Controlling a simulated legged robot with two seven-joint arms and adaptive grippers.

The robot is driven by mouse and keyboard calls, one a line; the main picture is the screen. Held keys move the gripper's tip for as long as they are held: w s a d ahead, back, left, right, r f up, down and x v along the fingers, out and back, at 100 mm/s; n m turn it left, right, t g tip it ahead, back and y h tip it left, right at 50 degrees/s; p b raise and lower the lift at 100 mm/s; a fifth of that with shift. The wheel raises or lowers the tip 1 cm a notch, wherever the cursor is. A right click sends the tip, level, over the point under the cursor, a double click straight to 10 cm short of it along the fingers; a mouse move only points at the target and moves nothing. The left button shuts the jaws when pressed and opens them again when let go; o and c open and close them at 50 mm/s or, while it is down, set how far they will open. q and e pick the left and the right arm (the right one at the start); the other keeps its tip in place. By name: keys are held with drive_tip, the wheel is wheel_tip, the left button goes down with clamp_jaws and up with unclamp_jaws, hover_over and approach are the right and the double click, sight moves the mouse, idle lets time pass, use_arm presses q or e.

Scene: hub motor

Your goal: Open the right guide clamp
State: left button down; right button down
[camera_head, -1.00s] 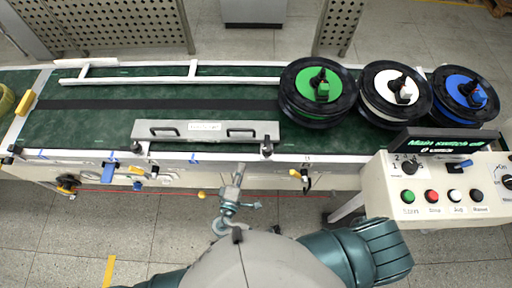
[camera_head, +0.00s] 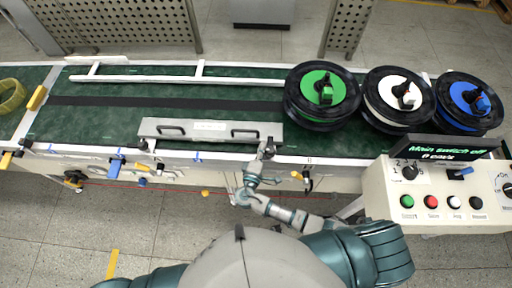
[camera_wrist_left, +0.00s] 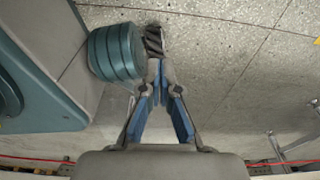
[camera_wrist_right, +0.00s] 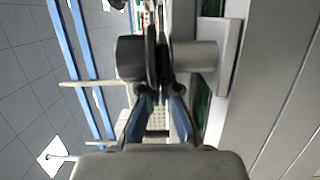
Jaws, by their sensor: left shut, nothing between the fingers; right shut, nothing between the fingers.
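The grey guide plate (camera_head: 205,126) with two dark handles lies along the conveyor's front edge. The right guide clamp (camera_head: 268,148) is a small dark and grey knob at its right end. My right gripper (camera_head: 261,160) is just in front of this clamp, shut and empty. In the right wrist view, the clamp (camera_wrist_right: 130,58) shows as dark and grey cylinders with thin discs, straight ahead of the closed fingertips (camera_wrist_right: 158,92). Whether they touch I cannot tell. My left gripper (camera_wrist_left: 158,85) is shut and empty above the floor, outside the head view.
Green (camera_head: 322,87), white (camera_head: 395,90) and blue (camera_head: 465,98) reels stand on the conveyor's right part. A control panel (camera_head: 440,192) with several buttons is at the right. A left clamp (camera_head: 143,147) and blue levers line the front edge. A yellow ring (camera_head: 12,96) is at far left.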

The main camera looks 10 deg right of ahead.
use_arm(q)
drive_tip(key=shift+a+f, duration=0.1)
drive_tip(key=shift+a, duration=0.05)
use_arm(e)
drive_tip(key=shift+a, duration=0.1)
drive_tip(key=shift+w+f+m+g+h+b, duration=0.15)
drive_tip(key=shift+m+g+h+b, duration=0.4)
drive_tip(key=shift+h, duration=0.25)
use_arm(q)
drive_tip(key=w, duration=0.2)
drive_tip(key=shift+w+d+r, duration=0.25)
drive_tip(key=shift+w+r, duration=0.05)
drive_tip(key=shift+r, duration=0.1)
use_arm(e)
drive_tip(key=shift+m, duration=0.25)
drive_tip(key=shift+d, duration=0.2)
drive_tip(key=v, duration=1.2)
drive_tip(key=shift+w+a, duration=0.2)
